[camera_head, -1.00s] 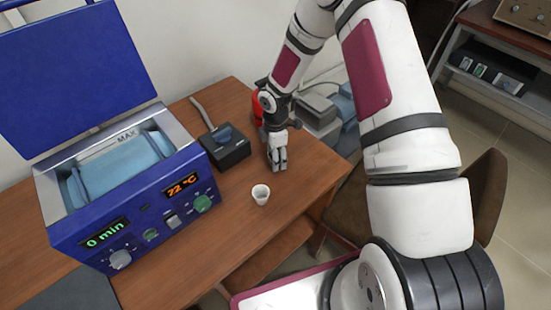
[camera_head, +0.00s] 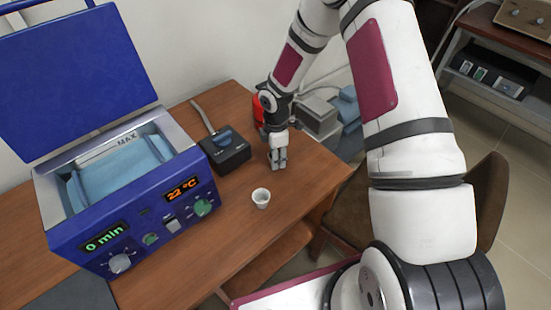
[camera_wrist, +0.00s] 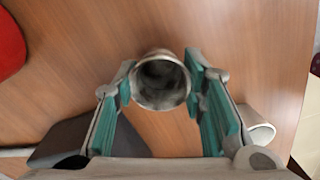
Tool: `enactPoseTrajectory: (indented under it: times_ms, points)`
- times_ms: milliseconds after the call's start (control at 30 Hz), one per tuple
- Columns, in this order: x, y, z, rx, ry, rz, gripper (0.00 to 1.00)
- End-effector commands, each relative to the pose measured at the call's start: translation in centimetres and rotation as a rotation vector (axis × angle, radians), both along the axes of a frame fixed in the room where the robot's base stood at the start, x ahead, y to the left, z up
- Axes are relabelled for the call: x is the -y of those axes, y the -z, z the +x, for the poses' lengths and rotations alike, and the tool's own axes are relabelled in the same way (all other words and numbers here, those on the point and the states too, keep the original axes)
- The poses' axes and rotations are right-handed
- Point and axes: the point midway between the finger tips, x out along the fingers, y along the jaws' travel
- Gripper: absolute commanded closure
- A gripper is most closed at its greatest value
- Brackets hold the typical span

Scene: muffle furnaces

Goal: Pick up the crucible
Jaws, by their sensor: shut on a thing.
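A small round grey cup, the crucible (camera_wrist: 160,82), sits between the green-padded fingers of my gripper (camera_wrist: 158,76) in the wrist view, its open mouth facing the camera. My gripper is shut on it. In the head view my gripper (camera_head: 278,163) points down low over the wooden table. There the fingers mostly hide the crucible, and I cannot tell whether it touches the table.
A white cup (camera_head: 261,198) stands upright in front of my gripper. It also shows in the wrist view (camera_wrist: 260,130), partly hidden. A black box (camera_head: 226,152) and a blue open-lidded device (camera_head: 130,215) stand left. A red object (camera_head: 259,108) is behind.

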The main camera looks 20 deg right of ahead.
Motion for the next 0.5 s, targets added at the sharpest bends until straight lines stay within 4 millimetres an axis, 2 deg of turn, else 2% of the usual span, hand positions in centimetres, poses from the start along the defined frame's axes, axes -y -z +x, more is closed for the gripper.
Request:
enactPoseTrajectory:
  times_ms: [133, 500]
  points:
    - [0.0, -2.3, 0.2, 0.005, 0.000, 0.000, 0.85]
    - [-0.3, -3.0, -8.1, -0.001, -0.004, -0.001, 0.85]
